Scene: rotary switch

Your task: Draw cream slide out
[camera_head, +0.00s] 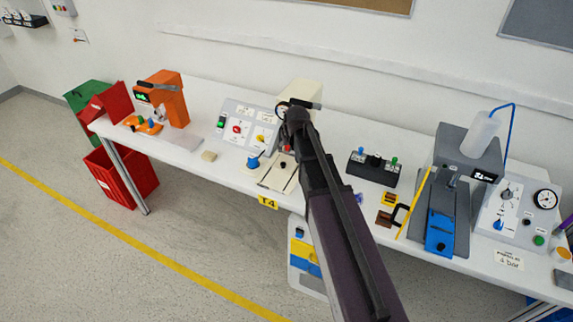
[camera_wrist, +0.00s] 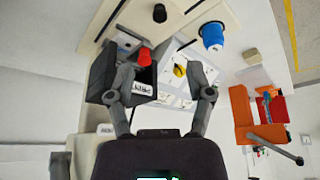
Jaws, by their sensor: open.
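The cream slide (camera_head: 278,178) lies flat near the front edge of the table, with a dark knob on it. It also shows at the top of the wrist view (camera_wrist: 146,24), where the dark knob (camera_wrist: 160,13) stands up from it. My gripper (camera_wrist: 166,86) is open and empty, its two fingers spread above the sloped switch panel. In the head view my gripper (camera_head: 296,107) is behind the slide, near the cream housing, and my arm covers the slide's right side. The gripper is apart from the knob.
The switch panel (camera_head: 248,127) has red and yellow knobs. A blue knob (camera_head: 253,162) stands left of the slide. A black block with coloured knobs (camera_head: 373,167) is to the right. An orange machine (camera_head: 163,98) stands farther left. A cream housing (camera_head: 305,92) rises behind.

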